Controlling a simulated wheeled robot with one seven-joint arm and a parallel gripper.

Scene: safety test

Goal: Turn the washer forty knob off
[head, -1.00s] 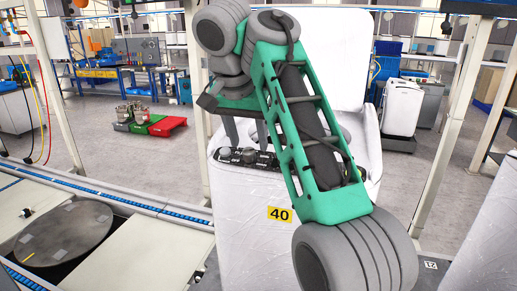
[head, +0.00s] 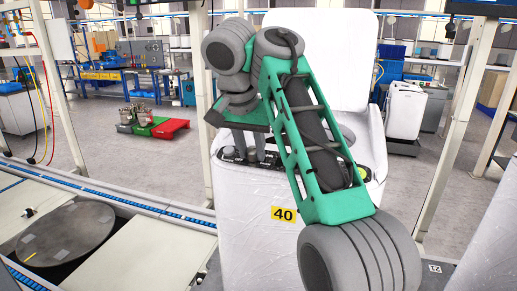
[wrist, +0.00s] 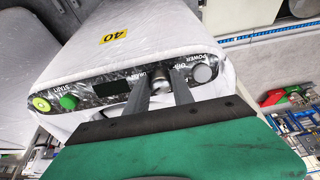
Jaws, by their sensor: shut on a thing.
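The washer (head: 245,240) is white, film-wrapped and carries a yellow "40" label (head: 284,214); its label also shows in the wrist view (wrist: 114,36). Its dark control panel (wrist: 104,83) has a grey knob (wrist: 160,85) between my two fingers. My gripper (wrist: 163,78) is shut on that knob, with a finger on either side. In the head view my gripper (head: 250,157) reaches down onto the panel, and the gripped knob is mostly hidden there. The knob's exact pointing direction cannot be read; fingers cover part of the lettering.
On the same panel are a round grey POWER knob (wrist: 201,73), a green START button (wrist: 68,102) and a yellow-green button (wrist: 41,104). The washer's raised lid (head: 318,60) stands behind my arm. A conveyor line (head: 110,190) runs at the left.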

